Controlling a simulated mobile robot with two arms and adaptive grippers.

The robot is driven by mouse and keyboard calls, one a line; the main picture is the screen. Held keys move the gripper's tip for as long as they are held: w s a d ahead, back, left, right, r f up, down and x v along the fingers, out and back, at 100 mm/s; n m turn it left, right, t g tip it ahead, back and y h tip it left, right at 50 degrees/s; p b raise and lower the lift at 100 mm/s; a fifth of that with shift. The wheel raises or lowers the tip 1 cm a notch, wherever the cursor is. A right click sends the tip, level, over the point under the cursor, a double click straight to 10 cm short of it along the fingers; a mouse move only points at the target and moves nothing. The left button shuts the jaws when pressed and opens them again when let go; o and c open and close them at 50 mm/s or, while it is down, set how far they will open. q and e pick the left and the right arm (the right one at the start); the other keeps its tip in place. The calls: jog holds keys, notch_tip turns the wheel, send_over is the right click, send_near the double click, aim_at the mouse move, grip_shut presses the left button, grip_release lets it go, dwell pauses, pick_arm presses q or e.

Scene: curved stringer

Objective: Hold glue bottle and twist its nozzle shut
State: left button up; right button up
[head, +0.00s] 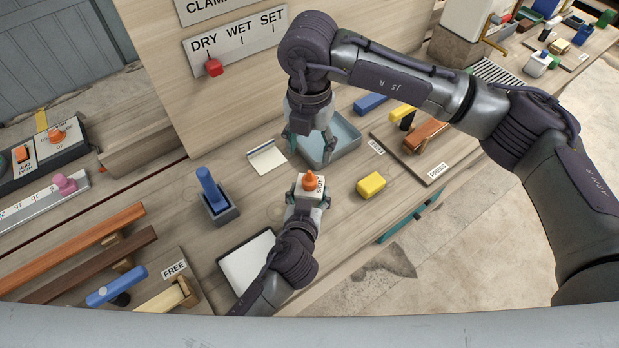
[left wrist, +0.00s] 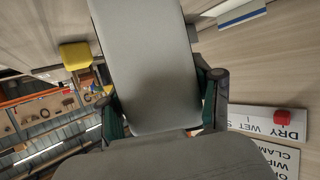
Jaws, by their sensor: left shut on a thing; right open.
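The glue bottle (head: 313,186) is white with an orange nozzle (head: 311,181) on top and lettering on its side. It stands about upright, nozzle up, near the middle of the head view. My left gripper (head: 306,201) is shut on the bottle's body from below in the picture. In the left wrist view a broad pale grey body (left wrist: 147,65), apparently the bottle, fills the space between my left fingers (left wrist: 163,108); the nozzle does not show there. My right gripper (head: 307,143) is open and empty, pointing down above and behind the nozzle, apart from it.
A blue-grey tray (head: 347,141) lies behind my right gripper. A yellow block (head: 371,184) is right of the bottle; a blue-handled thing in a grey holder (head: 220,213) is left. A white pad (head: 267,159) and a pale panel (head: 247,264) lie nearby. A DRY/WET/SET sign (head: 237,43) stands behind.

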aim_at(309, 172)
jog(key=n, duration=0.5)
jog(key=shift+r, duration=0.25)
jog(key=n, duration=0.5)
jog(key=shift+r, duration=0.25)
jog(key=n, duration=0.5)
jog(key=shift+r, duration=0.2)
jog(key=n, duration=0.4)
jog(key=shift+r+n, duration=0.15)
jog(key=shift+n, duration=0.25)
notch_tip(309, 172, down, 12)
jog(key=shift+r, duration=0.1)
jog(key=shift+c, duration=0.4)
grip_shut()
